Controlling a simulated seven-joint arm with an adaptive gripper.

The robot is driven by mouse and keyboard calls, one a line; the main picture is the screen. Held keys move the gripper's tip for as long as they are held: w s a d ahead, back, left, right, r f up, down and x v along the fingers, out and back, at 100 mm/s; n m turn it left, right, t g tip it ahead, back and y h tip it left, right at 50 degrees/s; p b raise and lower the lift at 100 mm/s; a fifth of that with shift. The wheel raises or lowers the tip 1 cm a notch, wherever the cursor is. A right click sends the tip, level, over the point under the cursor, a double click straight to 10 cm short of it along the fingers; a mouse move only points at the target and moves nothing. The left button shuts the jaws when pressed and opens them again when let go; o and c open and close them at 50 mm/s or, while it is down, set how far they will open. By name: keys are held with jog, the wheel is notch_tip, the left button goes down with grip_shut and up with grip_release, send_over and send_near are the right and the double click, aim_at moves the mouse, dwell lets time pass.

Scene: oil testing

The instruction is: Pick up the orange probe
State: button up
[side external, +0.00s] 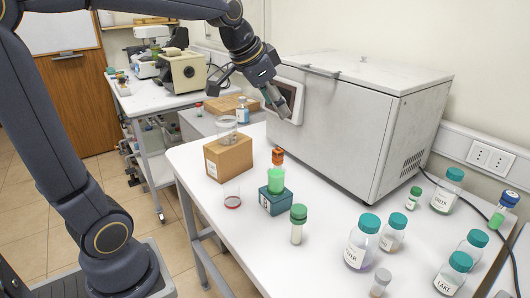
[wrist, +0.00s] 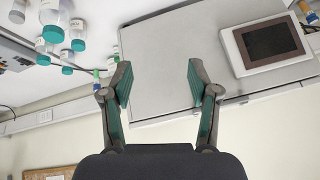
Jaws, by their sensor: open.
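A tube with an orange cap (side external: 278,157) and green contents (side external: 276,180) stands upright in a teal block holder (side external: 275,201) on the white table. It is the only orange-topped item standing out here. My gripper (side external: 278,104) is above and behind it in the side view, by the front of the grey machine, well apart from the tube. In the wrist view my gripper (wrist: 158,82) has its two fingers spread wide with nothing between them. The orange-capped tube cannot be made out in the wrist view.
The large grey machine (side external: 345,125) with a screen (wrist: 270,43) stands close behind my gripper. A cardboard box (side external: 228,158) bears a clear beaker (side external: 227,130). Several teal-capped bottles (side external: 362,242) crowd the right.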

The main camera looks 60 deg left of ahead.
jog(key=w+a+f+n+g, duration=0.1)
jog(key=w+a+f, duration=0.4)
jog(key=w+a, duration=0.25)
jog(key=n+g, duration=0.1)
jog(key=n, duration=0.1)
send_near(278, 158)
jog(key=shift+h, duration=0.3)
jog(key=f, duration=0.1)
jog(key=w+a+f, duration=0.1)
jog(key=f, duration=0.1)
jog(key=w+f, duration=0.1)
jog(key=shift+w+a+f, duration=0.25)
jog(key=shift+a+f, duration=0.15)
jog(key=shift+x, duration=3.05)
jog(key=shift+a, duration=0.1)
grip_shut()
